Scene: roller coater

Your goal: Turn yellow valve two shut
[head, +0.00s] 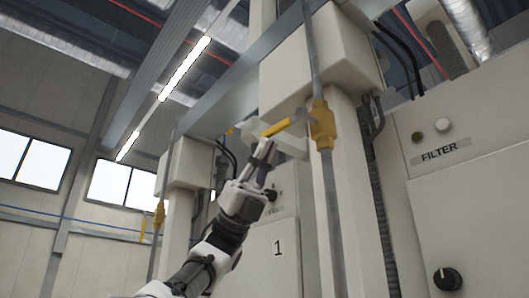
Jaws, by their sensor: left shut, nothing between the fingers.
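A yellow valve (322,125) sits on a grey vertical pipe right of centre. Its yellow lever (285,125) sticks out to the left, across the pipe and slightly tilted. No number shows on this valve. A second yellow valve (158,214) is on a thinner-looking pipe farther left, with its lever (143,228) hanging down alongside the pipe. My left gripper (265,150) reaches up from below, shut and empty. Its fingertips are just below the free end of the near lever; I cannot tell whether they touch. My right gripper is not in view.
A pale cabinet marked 1 (283,268) stands behind my arm. A panel labelled FILTER (440,152) with a black knob (447,279) is at the right. Pale boxes (312,65) and posts stand close around the near pipe. Open air lies left of my arm.

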